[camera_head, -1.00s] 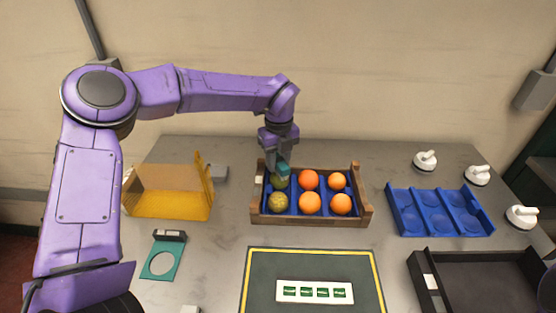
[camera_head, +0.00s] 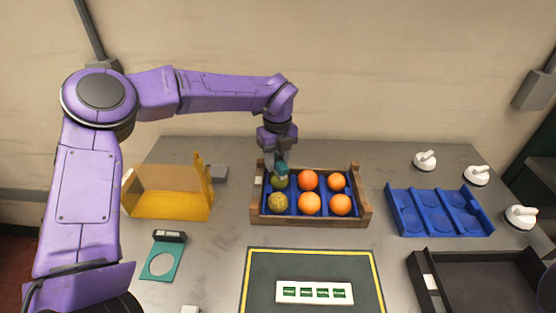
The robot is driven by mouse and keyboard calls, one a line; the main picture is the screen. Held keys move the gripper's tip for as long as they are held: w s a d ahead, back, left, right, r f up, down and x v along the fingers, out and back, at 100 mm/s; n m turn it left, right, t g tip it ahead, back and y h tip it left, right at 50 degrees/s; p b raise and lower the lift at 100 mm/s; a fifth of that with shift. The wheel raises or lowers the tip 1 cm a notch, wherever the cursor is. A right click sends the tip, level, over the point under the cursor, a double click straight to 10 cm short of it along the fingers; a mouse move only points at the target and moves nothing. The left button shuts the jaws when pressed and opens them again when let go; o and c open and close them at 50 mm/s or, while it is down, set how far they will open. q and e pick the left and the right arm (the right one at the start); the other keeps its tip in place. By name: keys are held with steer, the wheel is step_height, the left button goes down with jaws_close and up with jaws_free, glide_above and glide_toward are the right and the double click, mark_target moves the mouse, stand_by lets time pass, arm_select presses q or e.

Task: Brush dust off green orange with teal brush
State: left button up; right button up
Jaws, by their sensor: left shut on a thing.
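Two green oranges sit in the left column of a wooden crate (camera_head: 312,219) with a blue insert. The back green orange (camera_head: 278,183) is partly hidden under the teal brush (camera_head: 281,169). The front green orange (camera_head: 277,204) is in full view and looks speckled. My left gripper (camera_head: 279,157) points down over the crate's back left and is shut on the teal brush. The brush is at the top of the back green orange; I cannot tell for sure whether it touches. My right gripper is not in view.
Several plain oranges (camera_head: 310,204) fill the crate's other cells. A blue tray (camera_head: 440,211) and white knobbed things (camera_head: 425,161) are at right. A green mat (camera_head: 312,262) lies in front, beside a dark tray (camera_head: 480,262).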

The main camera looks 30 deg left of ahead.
arm_select(q)
steer(key=shift+s+d, duration=0.3)
steer(key=shift+d, duration=0.2)
step_height(320, 180, up, 7)
steer(key=p, duration=0.4)
steer(key=shift+p, duration=0.3)
steer(key=shift+f, duration=0.15)
steer(key=shift+f+b, duration=2.6)
steer(key=shift+f, duration=0.3)
steer(key=shift+f+b, duration=0.45)
steer(key=shift+f, duration=0.1)
